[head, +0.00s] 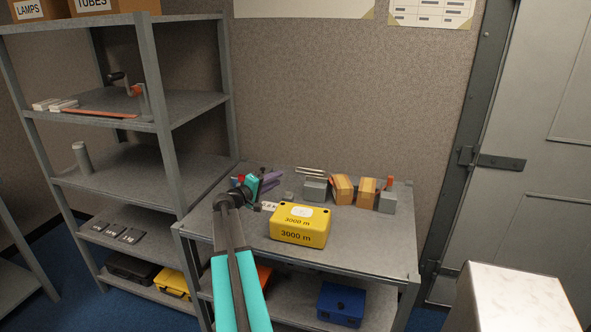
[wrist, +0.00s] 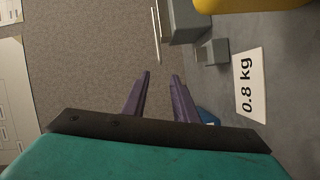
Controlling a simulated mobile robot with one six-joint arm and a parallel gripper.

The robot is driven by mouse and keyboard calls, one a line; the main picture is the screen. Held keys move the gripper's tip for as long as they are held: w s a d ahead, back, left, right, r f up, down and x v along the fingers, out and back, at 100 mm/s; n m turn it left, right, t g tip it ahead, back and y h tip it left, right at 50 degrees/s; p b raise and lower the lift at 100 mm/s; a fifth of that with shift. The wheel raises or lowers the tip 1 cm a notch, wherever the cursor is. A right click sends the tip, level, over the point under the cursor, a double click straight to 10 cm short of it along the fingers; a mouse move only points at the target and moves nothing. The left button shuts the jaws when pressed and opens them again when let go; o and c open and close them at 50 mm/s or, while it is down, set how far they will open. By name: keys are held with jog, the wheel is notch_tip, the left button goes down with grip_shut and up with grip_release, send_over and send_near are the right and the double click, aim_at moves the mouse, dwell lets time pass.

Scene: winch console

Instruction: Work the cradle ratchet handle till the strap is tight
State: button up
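An orange strap (head: 98,114) lies along the upper-middle shelf of the rack at left in the head view. At its right end stands a small grey post with orange on it (head: 143,100). A dark-knobbed handle (head: 117,76) sticks out to the left near the post's top; I take it for the ratchet handle, but it is small. How tight the strap is, I cannot tell. My gripper (head: 272,182) is over the back left of the workbench, well right of and below the handle. In the wrist view its purple fingers (wrist: 161,76) are apart with nothing between them.
The workbench (head: 365,240) holds a yellow 3000 m case (head: 300,226), grey and orange-brown blocks (head: 343,189), and a 0.8 kg card (wrist: 251,85). The rack's front upright (head: 160,120) stands between bench and shelf. A pale block (head: 515,300) is at lower right.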

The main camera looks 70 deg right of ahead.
aim_at(296, 169)
jog(key=p+x, duration=0.4)
jog(key=x, duration=0.9)
